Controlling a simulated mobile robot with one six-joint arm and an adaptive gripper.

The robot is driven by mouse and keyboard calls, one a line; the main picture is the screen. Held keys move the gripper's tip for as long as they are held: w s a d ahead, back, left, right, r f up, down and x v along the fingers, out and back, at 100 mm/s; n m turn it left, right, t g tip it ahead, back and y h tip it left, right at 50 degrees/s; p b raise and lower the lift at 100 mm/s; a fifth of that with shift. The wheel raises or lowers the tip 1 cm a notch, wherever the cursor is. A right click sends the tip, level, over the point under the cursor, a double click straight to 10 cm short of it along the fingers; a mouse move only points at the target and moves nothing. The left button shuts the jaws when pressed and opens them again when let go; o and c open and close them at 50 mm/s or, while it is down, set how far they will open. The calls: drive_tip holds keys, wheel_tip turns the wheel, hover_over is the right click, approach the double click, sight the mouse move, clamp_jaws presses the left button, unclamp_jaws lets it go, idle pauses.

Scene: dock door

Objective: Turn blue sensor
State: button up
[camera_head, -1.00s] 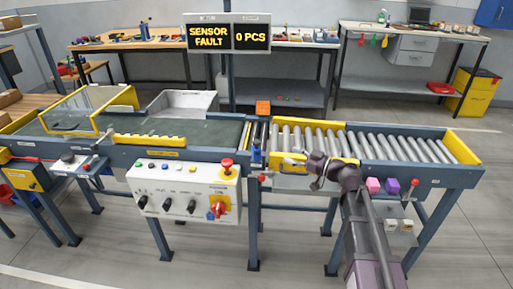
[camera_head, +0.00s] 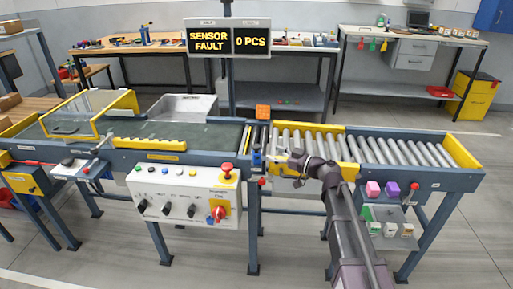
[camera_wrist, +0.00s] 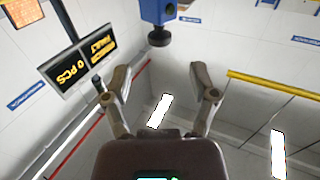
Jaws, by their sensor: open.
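The blue sensor (camera_head: 257,156) stands on the near rail of the conveyor, where the dark belt meets the rollers. In the wrist view the blue sensor (camera_wrist: 158,11) shows at the top middle, with a dark round knob (camera_wrist: 159,37) under it. My gripper (camera_head: 292,166) is just right of the sensor in the head view, at the near rail. In the wrist view my gripper (camera_wrist: 159,95) has its two fingers wide apart with nothing between them. The sensor lies beyond the fingertips, apart from them. The display (camera_head: 228,40) reads SENSOR FAULT and 0 PCS.
An orange block (camera_head: 262,111) stands at the far rail. A control box (camera_head: 184,194) with a red knob hangs left of my gripper. Pink (camera_head: 373,189) and purple (camera_head: 391,189) blocks sit right of my arm. Yellow guards (camera_head: 310,128) edge the rollers.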

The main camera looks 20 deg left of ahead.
sight(256, 145)
drive_tip(key=a, duration=0.5)
drive_tip(key=w+a, duration=0.1)
drive_tip(key=a, duration=0.1)
drive_tip(key=shift+a, duration=0.25)
clamp_jaws()
